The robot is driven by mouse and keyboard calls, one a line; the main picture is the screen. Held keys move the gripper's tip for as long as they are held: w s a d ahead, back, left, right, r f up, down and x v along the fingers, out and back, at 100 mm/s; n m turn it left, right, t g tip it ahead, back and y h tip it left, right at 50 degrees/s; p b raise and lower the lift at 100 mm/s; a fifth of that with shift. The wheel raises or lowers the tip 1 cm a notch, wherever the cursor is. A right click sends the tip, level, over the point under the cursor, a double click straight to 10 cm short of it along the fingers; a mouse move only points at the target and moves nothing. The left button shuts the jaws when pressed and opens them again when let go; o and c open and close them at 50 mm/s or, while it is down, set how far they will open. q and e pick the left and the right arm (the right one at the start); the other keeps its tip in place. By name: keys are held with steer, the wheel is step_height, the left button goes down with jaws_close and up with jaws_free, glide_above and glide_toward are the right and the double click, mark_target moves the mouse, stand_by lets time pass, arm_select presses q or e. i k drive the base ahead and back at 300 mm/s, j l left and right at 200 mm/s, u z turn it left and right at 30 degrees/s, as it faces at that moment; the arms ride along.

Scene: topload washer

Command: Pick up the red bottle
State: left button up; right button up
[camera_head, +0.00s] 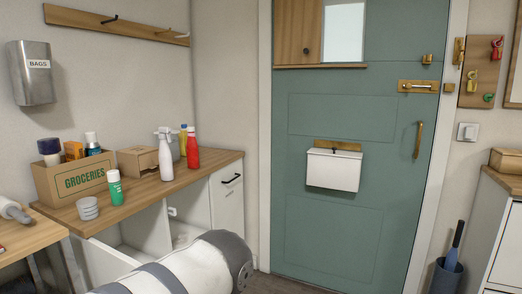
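The red bottle (192,148) stands upright near the far right end of the wooden countertop (150,192) at the left. It has a white cap. A white spray bottle (165,155) stands just left of it and nearer. A bottle with a yellow body (183,141) stands behind, close to its left side. The front of the red bottle is unobstructed. A white and grey link of my arm rises from the bottom edge in front of the cabinet. Neither gripper shows, so what they hold cannot be seen.
A groceries box (82,180) with containers, a green bottle (115,187), a grey stacked cup (88,208) and a wooden box (137,160) are on the countertop. The white cabinet below has a door (228,197) with a black handle. A green door (340,235) stands behind.

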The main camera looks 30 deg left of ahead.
mark_target(192, 152)
steer(key=i+u, duration=0.4)
steer(key=i+l+u, duration=0.2)
steer(key=i+u, duration=0.2)
steer(key=i, duration=0.2)
steer(key=i+l+u, duration=0.3)
steer(key=i+u, duration=0.15)
